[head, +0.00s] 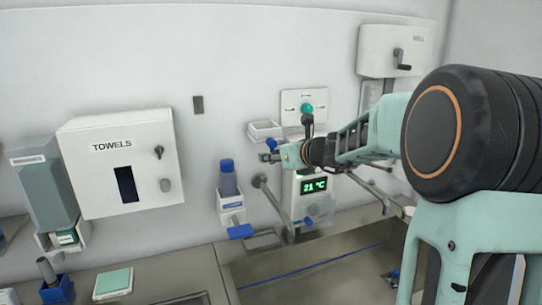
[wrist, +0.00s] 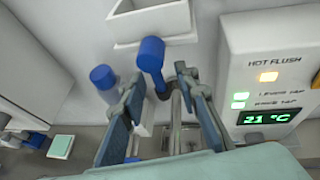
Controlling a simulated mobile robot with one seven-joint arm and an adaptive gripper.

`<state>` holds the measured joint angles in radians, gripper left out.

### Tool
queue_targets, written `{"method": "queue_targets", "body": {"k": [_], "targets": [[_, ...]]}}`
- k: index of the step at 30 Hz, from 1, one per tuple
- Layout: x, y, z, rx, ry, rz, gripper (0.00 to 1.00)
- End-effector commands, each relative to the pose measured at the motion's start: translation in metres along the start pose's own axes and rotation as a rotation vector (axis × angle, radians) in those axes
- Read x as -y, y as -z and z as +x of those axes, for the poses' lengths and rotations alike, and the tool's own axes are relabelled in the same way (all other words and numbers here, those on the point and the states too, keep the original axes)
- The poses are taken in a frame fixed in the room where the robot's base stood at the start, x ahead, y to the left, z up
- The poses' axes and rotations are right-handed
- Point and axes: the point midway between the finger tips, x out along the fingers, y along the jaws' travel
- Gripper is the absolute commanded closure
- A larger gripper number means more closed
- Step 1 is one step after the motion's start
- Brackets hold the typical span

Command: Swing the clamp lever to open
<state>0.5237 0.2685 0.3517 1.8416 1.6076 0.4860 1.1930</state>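A short lever with a blue cylindrical grip (wrist: 152,52) stands in front of the wall, beyond my fingertips in the wrist view; its stem runs down between them. It looks like the clamp lever, though no label shows. Its blue end (head: 271,144) is small beside my gripper in the head view. My gripper (wrist: 160,80) is open, with its two fingers apart and nothing clearly held; whether either finger touches the lever cannot be told. In the head view my gripper (head: 277,156) reaches left to the wall fittings above the sink.
A white panel (wrist: 270,45) with a green 21 °C display is close right of my gripper. A white open tray (wrist: 150,24) is just above the lever. A blue-capped bottle (head: 228,178) and a towel box (head: 125,190) are left. The sink (head: 300,270) is below.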

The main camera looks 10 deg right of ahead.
Motion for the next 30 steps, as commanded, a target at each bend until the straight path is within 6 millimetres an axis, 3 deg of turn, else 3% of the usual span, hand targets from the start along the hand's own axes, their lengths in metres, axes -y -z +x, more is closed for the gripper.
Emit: {"method": "queue_targets", "body": {"k": [11, 20, 30], "targets": [[0.0001, -0.0002, 0.0065, 0.000, 0.001, -0.001, 0.71], [0.0001, -0.0001, 0.0063, 0.000, 0.000, -0.001, 1.00], [0.0008, 0.0006, 0.0063, -0.004, 0.009, -0.022, 1.00]]}}
